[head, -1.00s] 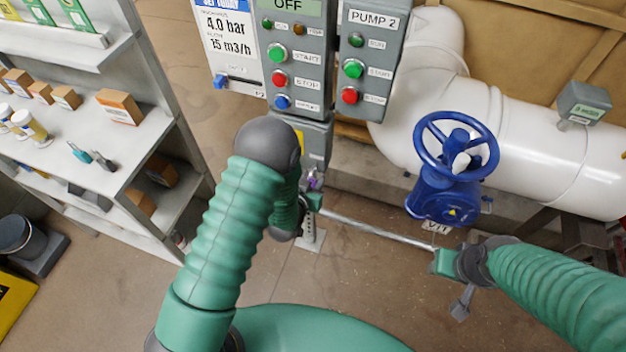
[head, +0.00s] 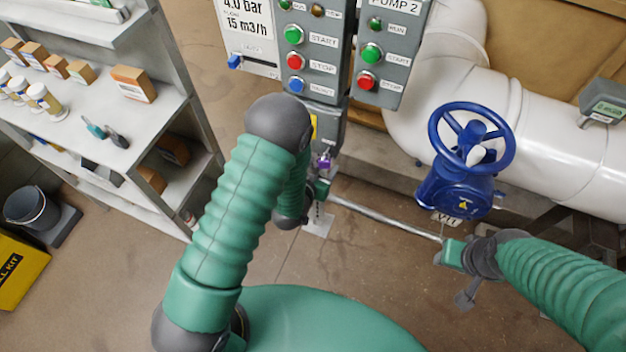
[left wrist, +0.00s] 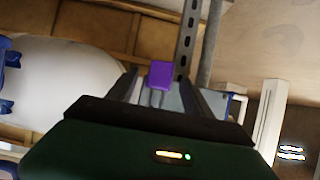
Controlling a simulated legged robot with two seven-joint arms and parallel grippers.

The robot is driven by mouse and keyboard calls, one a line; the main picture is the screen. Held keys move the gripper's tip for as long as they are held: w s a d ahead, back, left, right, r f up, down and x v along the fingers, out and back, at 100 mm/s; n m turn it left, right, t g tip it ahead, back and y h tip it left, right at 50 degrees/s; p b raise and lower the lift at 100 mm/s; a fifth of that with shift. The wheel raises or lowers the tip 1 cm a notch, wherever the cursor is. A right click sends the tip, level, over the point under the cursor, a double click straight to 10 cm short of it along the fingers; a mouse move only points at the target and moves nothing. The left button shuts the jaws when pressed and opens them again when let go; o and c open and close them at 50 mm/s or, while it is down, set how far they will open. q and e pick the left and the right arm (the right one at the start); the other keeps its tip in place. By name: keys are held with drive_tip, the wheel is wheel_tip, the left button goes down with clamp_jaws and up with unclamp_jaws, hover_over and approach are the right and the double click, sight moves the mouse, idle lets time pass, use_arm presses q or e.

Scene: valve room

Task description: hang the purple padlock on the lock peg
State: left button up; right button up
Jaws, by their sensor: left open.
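The purple padlock (head: 324,162) shows small in the head view, just below the grey control cabinet and right at the end of my left arm. In the left wrist view its purple body (left wrist: 161,73) lies between the two dark fingers, with its grey shackle towards the gripper's palm. My left gripper (head: 323,175) is open around or just behind the padlock; contact cannot be told. It also shows in the left wrist view (left wrist: 162,88). The lock peg cannot be made out clearly. My right gripper (head: 444,255) is low at the right; its fingers are too small to read.
The control cabinet (head: 326,128) stands above my left gripper. A blue valve wheel (head: 437,138) on a white pipe (head: 545,110) is at the right. A metal rod (head: 385,218) runs low between my grippers. A shelf (head: 100,150) stands left; open floor lies between.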

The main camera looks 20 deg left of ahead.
use_arm(q)
drive_tip(key=p+v, duration=0.9)
drive_tip(key=v, duration=0.6)
drive_tip(key=w+r+g, duration=0.3)
drive_tip(key=r+g, duration=0.1)
drive_tip(key=s+a+r+g, duration=0.2)
drive_tip(key=s+r+g, duration=0.3)
drive_tip(key=s+r, duration=0.5)
drive_tip(key=shift+a+g, duration=0.25)
drive_tip(key=shift+g, duration=0.15)
drive_tip(key=shift+r, duration=0.1)
